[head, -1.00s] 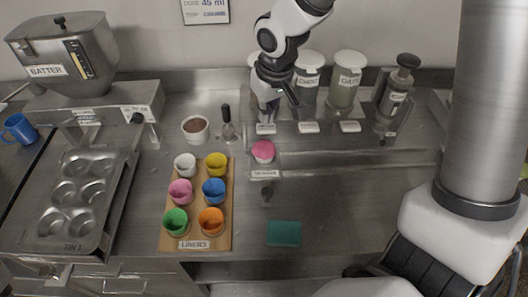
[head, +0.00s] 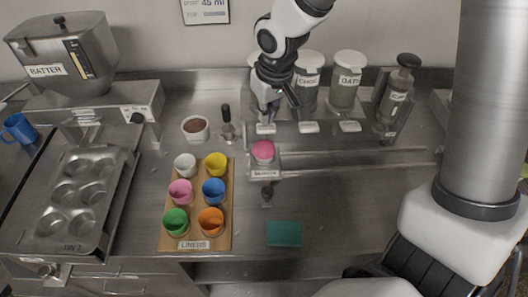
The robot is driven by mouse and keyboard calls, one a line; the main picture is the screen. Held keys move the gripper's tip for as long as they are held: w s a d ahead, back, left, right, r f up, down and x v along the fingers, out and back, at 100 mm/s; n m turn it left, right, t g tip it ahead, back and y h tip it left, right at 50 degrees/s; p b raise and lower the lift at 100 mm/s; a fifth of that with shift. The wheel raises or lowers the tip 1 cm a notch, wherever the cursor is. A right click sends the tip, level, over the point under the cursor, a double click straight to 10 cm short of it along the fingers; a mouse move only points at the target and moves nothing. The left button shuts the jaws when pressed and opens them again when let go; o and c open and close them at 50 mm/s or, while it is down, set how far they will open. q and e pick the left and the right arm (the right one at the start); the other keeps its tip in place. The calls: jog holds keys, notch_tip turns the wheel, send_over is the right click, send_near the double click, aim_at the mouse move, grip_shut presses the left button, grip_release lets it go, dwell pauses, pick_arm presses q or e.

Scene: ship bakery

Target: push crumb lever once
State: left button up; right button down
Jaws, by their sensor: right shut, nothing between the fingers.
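My right gripper (head: 267,115) points down at the back of the counter, in front of the leftmost of three topping dispensers. It is shut and empty. Its fingertips are just above the small white lever (head: 265,129) at that dispenser's foot; I cannot tell whether they touch it. My arm hides most of this dispenser and its label, so I cannot read whether it is the crumb one. A pink liner cup (head: 262,150) stands on a small labelled carriage (head: 265,173) in front of this lever. My left gripper is not in view.
The dispensers labelled CHOC (head: 307,84) and OATS (head: 346,82) stand to the right, with levers (head: 309,127) and (head: 350,126). A metal press (head: 393,98) stands further right. A board (head: 198,216) of coloured liners is front left. A teal cloth (head: 284,233) lies in front.

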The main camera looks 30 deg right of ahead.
aim_at(267, 128)
jog(key=shift+f+b, duration=1.65)
jog(key=shift+f, duration=0.55)
jog(key=shift+r, duration=0.25)
jog(key=shift+r+p, duration=2.05)
jog(key=shift+p, duration=0.05)
jog(key=shift+r, duration=0.1)
notch_tip(267, 128, up, 6)
jog(key=p, duration=0.5)
jog(key=shift+p, duration=0.3)
